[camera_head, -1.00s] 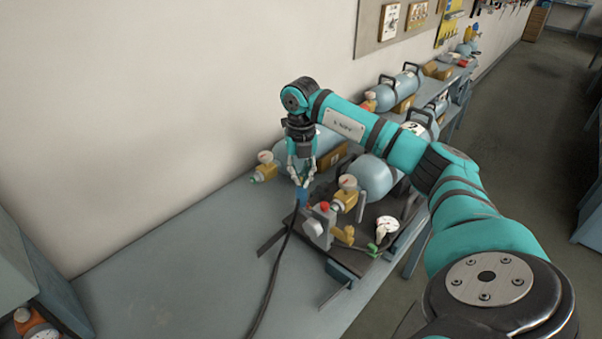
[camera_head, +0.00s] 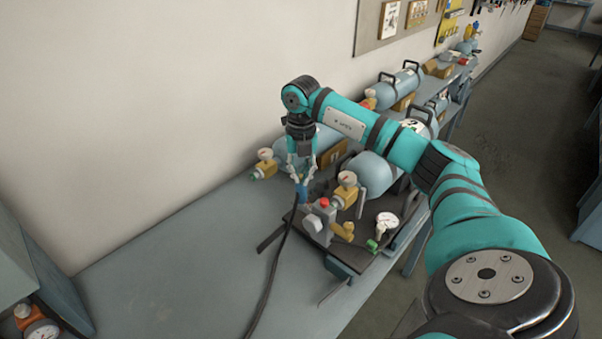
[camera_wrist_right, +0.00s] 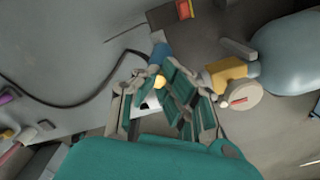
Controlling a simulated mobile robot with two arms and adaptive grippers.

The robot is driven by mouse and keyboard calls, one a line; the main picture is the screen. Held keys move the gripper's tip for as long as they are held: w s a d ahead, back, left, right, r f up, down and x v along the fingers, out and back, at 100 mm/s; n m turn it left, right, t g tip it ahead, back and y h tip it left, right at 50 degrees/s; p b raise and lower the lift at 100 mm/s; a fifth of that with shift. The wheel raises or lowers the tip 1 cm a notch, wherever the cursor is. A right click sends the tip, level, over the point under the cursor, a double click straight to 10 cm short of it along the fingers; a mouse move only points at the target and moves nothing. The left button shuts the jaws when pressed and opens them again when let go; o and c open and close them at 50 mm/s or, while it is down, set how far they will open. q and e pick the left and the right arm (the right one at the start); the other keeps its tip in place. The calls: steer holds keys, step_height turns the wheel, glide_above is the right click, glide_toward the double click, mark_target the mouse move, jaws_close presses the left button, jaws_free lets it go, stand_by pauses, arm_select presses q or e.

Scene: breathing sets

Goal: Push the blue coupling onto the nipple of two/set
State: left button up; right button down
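The blue coupling (camera_head: 303,192) is on the end of a black hose (camera_head: 272,275), beside the front of set two. It also shows in the right wrist view (camera_wrist_right: 158,54). My right gripper (camera_head: 301,180) comes down from above, its fingers closed around the coupling; its fingers (camera_wrist_right: 155,70) frame the coupling's near end in the wrist view. Set two (camera_head: 372,176) is a pale blue cylinder with a yellow valve and gauge, behind a grey block (camera_head: 318,222) with a red knob. I cannot make out the nipple. My left gripper is not in view.
Set two's dark base plate (camera_head: 345,262) lies at the bench's right edge. Another cylinder with a yellow valve (camera_head: 266,165) stands behind, close to the gripper. A white gauge (camera_head: 387,219) stands at the right.

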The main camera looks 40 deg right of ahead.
steer(key=shift+s+a+f, duration=0.1)
steer(key=shift+s+f, duration=0.1)
steer(key=shift+f, duration=0.25)
steer(key=shift+r, duration=0.15)
steer(key=shift+r+p, duration=0.25)
steer(key=shift+p, duration=0.05)
steer(key=shift+w+d+r+p, duration=0.15)
steer(key=shift+r+p, duration=0.3)
steer(key=shift+r, duration=0.1)
steer(key=shift+w+d+r+p, duration=0.1)
steer(key=shift+r+p, duration=0.3)
steer(key=shift+r, duration=0.25)
step_height(320, 180, up, 11)
steer(key=shift+r, duration=0.2)
